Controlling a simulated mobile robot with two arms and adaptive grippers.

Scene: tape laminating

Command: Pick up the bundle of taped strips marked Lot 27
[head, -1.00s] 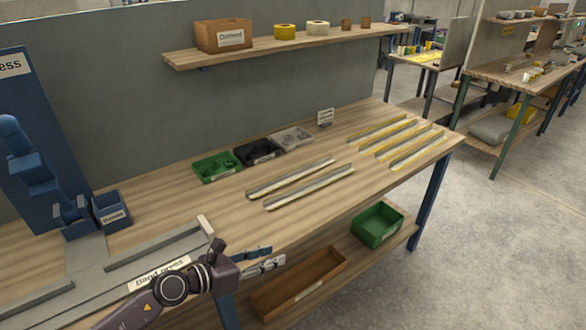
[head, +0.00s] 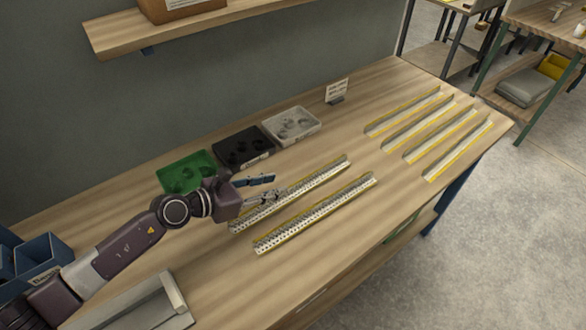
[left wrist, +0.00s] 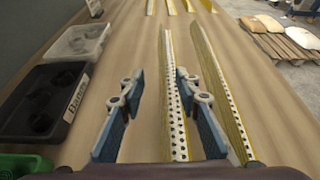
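Two long perforated metal strips with yellow edges lie side by side mid-bench: the rear strip (head: 300,190) and the front strip (head: 320,210). They also show in the left wrist view, the rear strip (left wrist: 173,85) and the front strip (left wrist: 220,85). Several more yellow-edged strips (head: 430,125) lie in a row at the right end. I cannot read a Lot 27 mark on any. My left gripper (head: 278,187) is open and empty above the rear strip's near part. In the left wrist view its blue fingers (left wrist: 160,95) are spread, with the rear strip between them. My right gripper is out of view.
Green (head: 186,172), black (head: 243,147) and light grey (head: 291,126) trays stand along the back, left of the strips. A small sign (head: 337,91) stands behind them, too small to read. A shelf (head: 200,22) hangs above. Bare bench lies between the strip groups.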

